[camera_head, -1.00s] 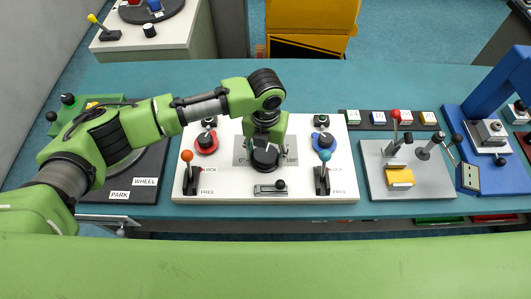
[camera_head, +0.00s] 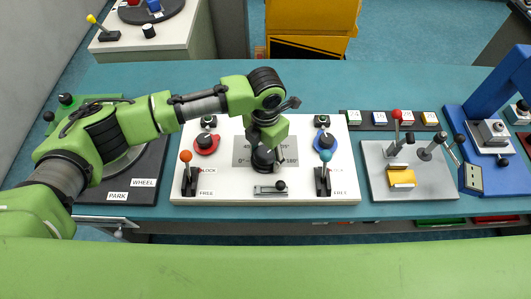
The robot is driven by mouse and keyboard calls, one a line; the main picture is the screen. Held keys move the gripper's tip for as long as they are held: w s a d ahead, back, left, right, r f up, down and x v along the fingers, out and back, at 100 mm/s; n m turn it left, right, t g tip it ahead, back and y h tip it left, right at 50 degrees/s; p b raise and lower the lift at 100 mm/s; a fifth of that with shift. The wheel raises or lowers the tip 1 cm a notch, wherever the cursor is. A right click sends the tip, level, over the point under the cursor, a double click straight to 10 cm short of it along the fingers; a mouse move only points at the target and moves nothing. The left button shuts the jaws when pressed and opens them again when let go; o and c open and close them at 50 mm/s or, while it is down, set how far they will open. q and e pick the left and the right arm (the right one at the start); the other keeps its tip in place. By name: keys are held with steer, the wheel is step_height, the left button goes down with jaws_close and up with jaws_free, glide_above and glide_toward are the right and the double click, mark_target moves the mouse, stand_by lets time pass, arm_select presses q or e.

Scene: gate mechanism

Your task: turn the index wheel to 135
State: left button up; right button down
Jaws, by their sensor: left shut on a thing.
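The index wheel (camera_head: 263,160) is a dark knob in the middle of the white panel (camera_head: 225,192). A grey dial plate (camera_head: 240,148) behind it carries angle marks, of which 0° and 180° show on either side. My left gripper (camera_head: 266,154) reaches down over the wheel from above, shut on it. The gripper is turned and hides much of the wheel, its pointer and the upper marks, so the exact angle cannot be read. My right gripper is not in view.
Orange-knobbed (camera_head: 186,156) and teal-knobbed (camera_head: 325,155) levers stand left and right of the wheel, with red (camera_head: 206,146) and blue (camera_head: 324,143) round controls behind them. A small slide latch (camera_head: 272,189) lies in front. A grey lever panel (camera_head: 430,185) stands right.

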mark_target(266, 155)
arm_select(q)
steer(key=o, duration=1.1)
steer(key=shift+r, duration=0.1)
step_height(266, 155, up, 12)
steer(key=shift+f, duration=0.1)
steer(key=shift+f, duration=0.1)
stand_by(0.4)
